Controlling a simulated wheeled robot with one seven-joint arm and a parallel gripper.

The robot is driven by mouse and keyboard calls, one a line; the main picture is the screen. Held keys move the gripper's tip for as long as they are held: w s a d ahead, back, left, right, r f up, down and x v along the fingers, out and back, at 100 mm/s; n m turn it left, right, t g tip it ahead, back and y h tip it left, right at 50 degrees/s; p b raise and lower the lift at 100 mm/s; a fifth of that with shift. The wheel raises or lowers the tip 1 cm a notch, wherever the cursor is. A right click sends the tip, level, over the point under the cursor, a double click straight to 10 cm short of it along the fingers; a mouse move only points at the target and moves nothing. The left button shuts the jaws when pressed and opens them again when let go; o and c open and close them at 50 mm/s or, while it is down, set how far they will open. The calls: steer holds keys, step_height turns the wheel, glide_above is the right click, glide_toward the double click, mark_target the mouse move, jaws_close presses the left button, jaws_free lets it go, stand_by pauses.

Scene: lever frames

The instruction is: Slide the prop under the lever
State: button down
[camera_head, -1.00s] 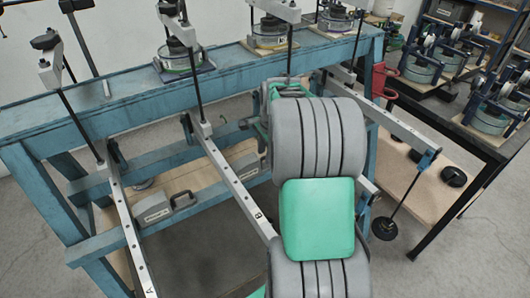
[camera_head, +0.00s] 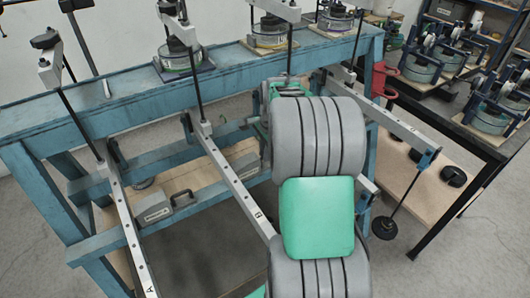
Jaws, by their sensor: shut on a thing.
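Long grey levers with holes extend from the blue frame. Lever A (camera_head: 130,230) is at the left and lever B (camera_head: 228,176) is in the middle. A third lever (camera_head: 402,132) reaches right, with a rod and black disc hanging at its end. My grey and green arm covers the centre and part of lever B's near end. My gripper's fingers are hidden behind the arm, and so is whatever they hold. I cannot pick out the prop with certainty. A grey block (camera_head: 153,209) sits on the wooden shelf near lever A.
The blue frame (camera_head: 120,112) carries several round devices on top. Another grey block (camera_head: 245,164) lies behind lever B. A black-legged table (camera_head: 462,128) with more devices stands at the right, with black discs (camera_head: 452,176) on a wooden board below. Open floor shows at lower right.

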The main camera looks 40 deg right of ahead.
mark_target(236, 166)
stand_by(0.9)
steer(key=a, duration=1)
steer(key=shift+w+a, duration=0.25)
steer(key=shift+w, duration=0.05)
steer(key=c, duration=1.7)
jaws_free()
steer(key=shift+a, duration=0.2)
steer(key=shift+o, duration=1.1)
steer(key=shift+d, duration=0.25)
steer(key=shift+r, duration=0.15)
steer(key=r, duration=0.2)
steer(key=s+r, duration=0.1)
steer(key=r, duration=0.4)
steer(key=shift+s+r, duration=0.15)
steer(key=shift+s, duration=0.1)
